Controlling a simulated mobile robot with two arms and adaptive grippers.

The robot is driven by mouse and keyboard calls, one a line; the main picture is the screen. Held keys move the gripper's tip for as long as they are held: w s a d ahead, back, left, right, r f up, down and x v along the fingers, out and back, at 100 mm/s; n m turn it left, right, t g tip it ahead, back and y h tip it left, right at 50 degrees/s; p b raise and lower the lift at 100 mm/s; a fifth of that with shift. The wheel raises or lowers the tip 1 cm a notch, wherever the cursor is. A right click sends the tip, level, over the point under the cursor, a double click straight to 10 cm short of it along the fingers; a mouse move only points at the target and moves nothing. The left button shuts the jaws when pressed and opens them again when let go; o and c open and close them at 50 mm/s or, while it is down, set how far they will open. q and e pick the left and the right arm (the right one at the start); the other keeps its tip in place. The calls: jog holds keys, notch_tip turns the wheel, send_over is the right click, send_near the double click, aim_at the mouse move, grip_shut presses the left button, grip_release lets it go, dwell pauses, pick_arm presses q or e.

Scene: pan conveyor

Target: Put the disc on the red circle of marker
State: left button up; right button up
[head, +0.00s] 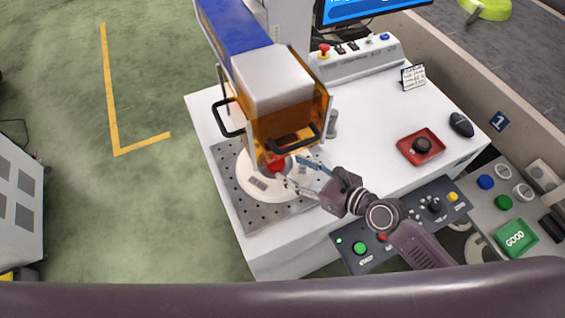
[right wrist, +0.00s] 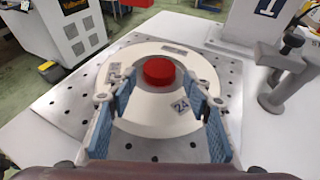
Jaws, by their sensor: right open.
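The white disc (right wrist: 130,112), a wide ring with printed labels, lies flat on the perforated metal plate (head: 228,187) of the marker. The raised red circle (right wrist: 158,72) stands inside the disc's central opening, so the disc lies around it. In the head view the disc (head: 255,184) is partly covered by the orange guard and my right gripper. My right gripper (head: 293,172) is open, its blue-padded fingers spread over the near part of the disc. Whether the fingers touch the disc is unclear. My left gripper is not in view.
The marker's orange guard (head: 293,115) with black handles hangs close above the disc. A control box (head: 360,62), a red tray (head: 407,144) and a black mouse (head: 461,124) are on the table. A button panel (head: 365,257) lies at the front edge.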

jog(key=v, duration=0.6)
jog(key=shift+s, duration=0.1)
dwell(0.4)
